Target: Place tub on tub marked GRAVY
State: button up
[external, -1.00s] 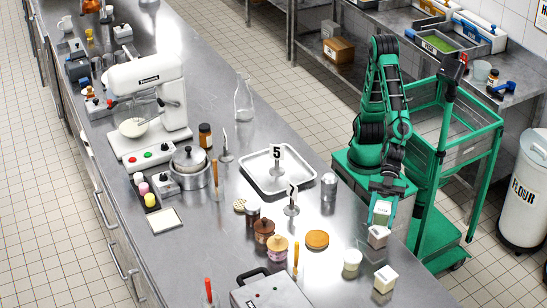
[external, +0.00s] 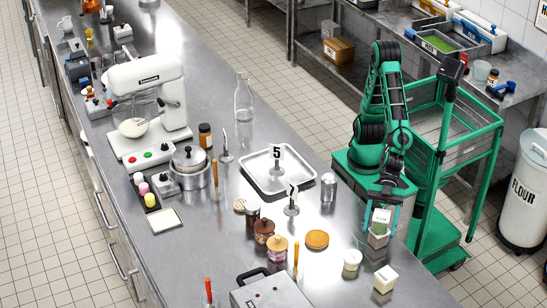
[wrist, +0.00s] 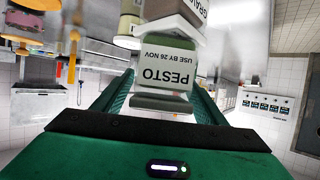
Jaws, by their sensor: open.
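The tub with a green top, marked PESTO (wrist: 166,66), is upright on top of the tub marked GRAVY (wrist: 192,10), of which only part of the word shows in the wrist view.
Another cream tub (external: 385,279) stands nearer the front, and a round pale cup (external: 352,259) stands to the left. An orange-topped round item (external: 317,240), a number 7 stand (external: 291,203) and a metal shaker (external: 328,187) lie further left. The counter's right edge is close.

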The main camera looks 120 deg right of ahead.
jog(key=shift+r, duration=0.15)
jog(key=v, duration=1.2)
